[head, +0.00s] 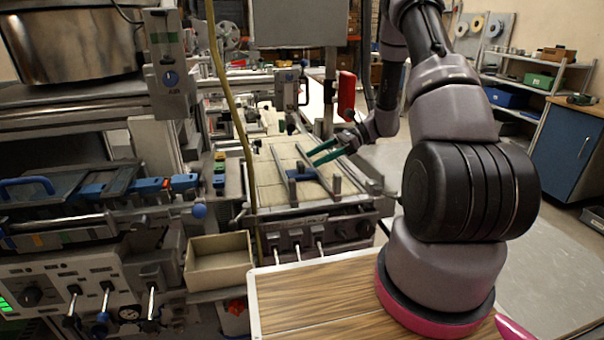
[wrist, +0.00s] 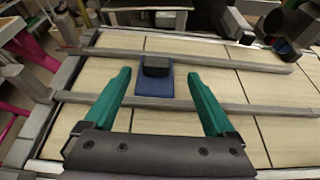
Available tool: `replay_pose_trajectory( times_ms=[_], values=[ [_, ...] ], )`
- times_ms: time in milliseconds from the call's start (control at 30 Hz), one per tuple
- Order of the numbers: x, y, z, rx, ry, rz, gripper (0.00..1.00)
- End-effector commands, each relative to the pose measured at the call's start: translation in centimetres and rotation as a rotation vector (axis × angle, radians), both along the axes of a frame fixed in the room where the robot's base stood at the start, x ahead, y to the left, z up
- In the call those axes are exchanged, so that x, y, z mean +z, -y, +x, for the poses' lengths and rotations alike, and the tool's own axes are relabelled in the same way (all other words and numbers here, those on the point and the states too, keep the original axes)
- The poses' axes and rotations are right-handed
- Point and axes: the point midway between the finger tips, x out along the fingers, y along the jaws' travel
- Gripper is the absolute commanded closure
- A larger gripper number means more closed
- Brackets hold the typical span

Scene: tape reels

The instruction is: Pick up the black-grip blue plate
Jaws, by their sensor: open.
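The blue plate (wrist: 168,87) with a black block-shaped grip (wrist: 157,66) lies on the pale tiled surface in the wrist view, beside a grey rail. My gripper (wrist: 159,73) is open, its two green fingers spread to the left and right of the plate. The grip shows between the fingertips, and neither finger visibly touches it. In the head view my gripper (head: 310,157) reaches in from the right over the tiled bed. The plate is small and partly blocked there by rails.
Grey rails (wrist: 200,62) run across the tiled bed (head: 270,193) on both sides of the plate. An empty cardboard box (head: 218,262) stands at the front left. A red part (head: 346,95) hangs near my forearm. A wood-topped surface (head: 310,300) is in front.

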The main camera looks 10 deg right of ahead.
Motion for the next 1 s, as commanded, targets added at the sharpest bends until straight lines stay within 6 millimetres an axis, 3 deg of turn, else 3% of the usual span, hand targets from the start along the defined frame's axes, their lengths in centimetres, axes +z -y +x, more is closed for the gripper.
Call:
replay_pose_trajectory(
  times_ms=[333, 667, 767, 900, 1000],
  values=[
    [-1.8, -4.1, -0.7, 0.004, -0.002, -0.001, 0.1],
    [-2.1, -4.8, -0.7, 0.0, 0.0, -0.001, 0.1],
    [-2.1, -4.8, -0.7, 0.0, 0.0, -0.001, 0.44],
    [-2.1, -4.8, -0.7, 0.0, 0.0, -0.001, 0.98],
    [-2.1, -4.8, -0.7, 0.0, 0.0, -0.001, 1.0]
  ],
)
